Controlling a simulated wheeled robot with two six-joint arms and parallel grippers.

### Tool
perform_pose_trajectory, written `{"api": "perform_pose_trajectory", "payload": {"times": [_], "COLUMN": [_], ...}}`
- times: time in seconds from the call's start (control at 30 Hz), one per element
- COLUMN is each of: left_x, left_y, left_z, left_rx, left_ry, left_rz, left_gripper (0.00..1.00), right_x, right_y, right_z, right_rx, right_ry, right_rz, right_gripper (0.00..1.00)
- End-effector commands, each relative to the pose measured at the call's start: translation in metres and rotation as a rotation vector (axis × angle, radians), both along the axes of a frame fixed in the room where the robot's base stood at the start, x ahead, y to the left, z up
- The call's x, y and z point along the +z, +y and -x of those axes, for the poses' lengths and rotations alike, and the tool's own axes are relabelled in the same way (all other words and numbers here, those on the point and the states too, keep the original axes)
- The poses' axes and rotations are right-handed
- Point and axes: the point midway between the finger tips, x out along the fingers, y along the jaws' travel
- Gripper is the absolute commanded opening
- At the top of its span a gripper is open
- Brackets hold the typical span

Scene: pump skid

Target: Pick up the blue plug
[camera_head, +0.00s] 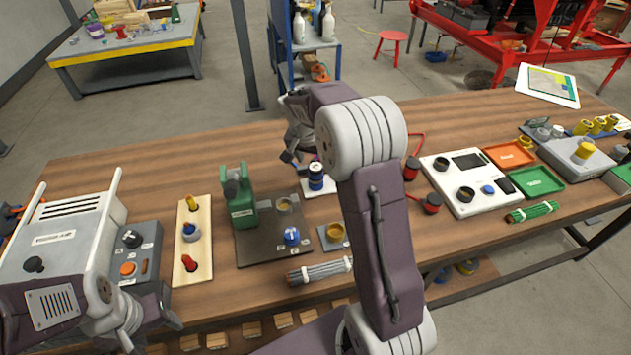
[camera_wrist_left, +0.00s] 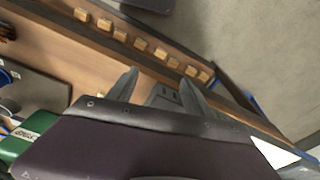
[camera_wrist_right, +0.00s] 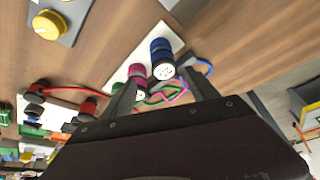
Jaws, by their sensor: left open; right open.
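A dark blue cylindrical plug (camera_wrist_right: 162,58) with a pale labelled end stands on a white plate in the right wrist view. In the head view it shows as a blue and white cylinder (camera_head: 316,176), partly beside my right arm. A magenta plug (camera_wrist_right: 137,72) is next to it. My right gripper (camera_head: 291,160) is open and empty; in its wrist view the fingers (camera_wrist_right: 163,90) point toward the blue plug, apart from it. My left gripper (camera_head: 152,332) is open and empty near the table's front left; its fingers (camera_wrist_left: 157,88) show in the left wrist view.
A wooden board (camera_head: 203,262) holds yellow, blue and red pegs. Coloured cables lie by the plugs. Red plugs (camera_head: 431,203) and a white panel (camera_head: 456,205) are right of my right arm.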

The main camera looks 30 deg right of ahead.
Motion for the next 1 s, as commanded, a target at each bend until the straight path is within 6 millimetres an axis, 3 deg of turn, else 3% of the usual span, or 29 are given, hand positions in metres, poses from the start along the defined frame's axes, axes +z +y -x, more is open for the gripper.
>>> {"api": "perform_pose_trajectory", "payload": {"times": [0.1, 0.3, 0.53, 0.8, 0.83, 1.0], "left_x": [-0.001, -0.001, 0.0, 0.0, -0.001, -0.001], "left_y": [0.0, 0.0, 0.0, 0.0, 0.0, 0.0], "left_z": [0.0, 0.0, 0.0, 0.0, 0.0, 0.0], "left_rx": [0.0, 0.001, 0.0, 0.0, 0.0, 0.0], "left_ry": [0.0, 0.0, 0.0, 0.0, 0.0, 0.0], "left_rz": [0.0, 0.0, 0.0, 0.0, 0.0, 0.0], "left_gripper": [0.59, 0.59, 0.59, 0.59, 0.59, 0.59], "right_x": [-0.02, -0.032, -0.068, -0.074, -0.073, -0.073], "right_y": [-0.005, -0.01, -0.024, -0.026, -0.026, -0.026], "right_z": [-0.005, -0.01, -0.023, -0.025, -0.025, -0.025], "right_rx": [0.0, 0.002, 0.002, 0.003, 0.003, 0.003], "right_ry": [0.004, 0.001, 0.002, -0.001, -0.001, -0.001], "right_rz": [-0.001, 0.0, -0.001, -0.001, -0.001, -0.001], "right_gripper": [0.68, 0.68, 0.68, 0.68, 0.65, 0.18]}}
